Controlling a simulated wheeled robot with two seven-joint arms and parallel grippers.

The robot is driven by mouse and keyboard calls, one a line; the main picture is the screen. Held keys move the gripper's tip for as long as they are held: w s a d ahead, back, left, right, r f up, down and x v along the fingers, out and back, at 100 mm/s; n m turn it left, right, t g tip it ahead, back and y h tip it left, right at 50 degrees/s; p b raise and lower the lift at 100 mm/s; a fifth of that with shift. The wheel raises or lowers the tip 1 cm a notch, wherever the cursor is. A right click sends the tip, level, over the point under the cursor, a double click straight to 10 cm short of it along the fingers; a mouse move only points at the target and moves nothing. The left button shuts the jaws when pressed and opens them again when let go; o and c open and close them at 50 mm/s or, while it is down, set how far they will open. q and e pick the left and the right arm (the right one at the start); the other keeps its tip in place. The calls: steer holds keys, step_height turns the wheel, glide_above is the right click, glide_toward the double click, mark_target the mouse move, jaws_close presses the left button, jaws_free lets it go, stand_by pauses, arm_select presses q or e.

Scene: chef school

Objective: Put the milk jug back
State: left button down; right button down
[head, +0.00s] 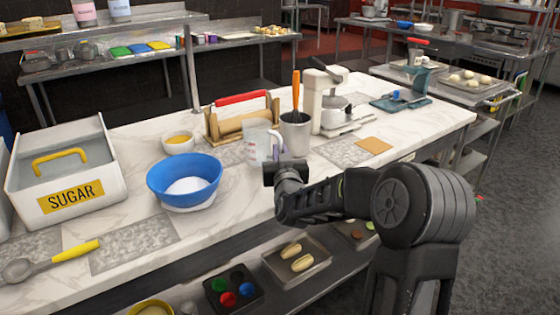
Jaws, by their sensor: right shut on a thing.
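The milk jug (256,146), a clear jug with red markings and a pale purple handle, is near the front edge of the marble counter, in front of a wooden rack. My right gripper (276,160) is at the jug's handle side and is shut on it. The fingers are mostly hidden behind my own wrist, and I cannot tell whether the jug's base touches the counter. My left gripper is not in view.
A metal cup (295,135) with an orange-handled tool stands close right of the jug. A blue bowl (160,182) and a small bowl (178,147) are to the left, with a sugar bin (110,190) beyond. A stand mixer (325,85) stands behind right.

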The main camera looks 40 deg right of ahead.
steer(key=shift+f, duration=1.35)
steer(key=shift+f, duration=0.2)
steer(key=c, duration=1.5)
jaws_free()
steer(key=shift+r, duration=0.2)
steer(key=b+v, duration=0.1)
steer(key=v, duration=1.1)
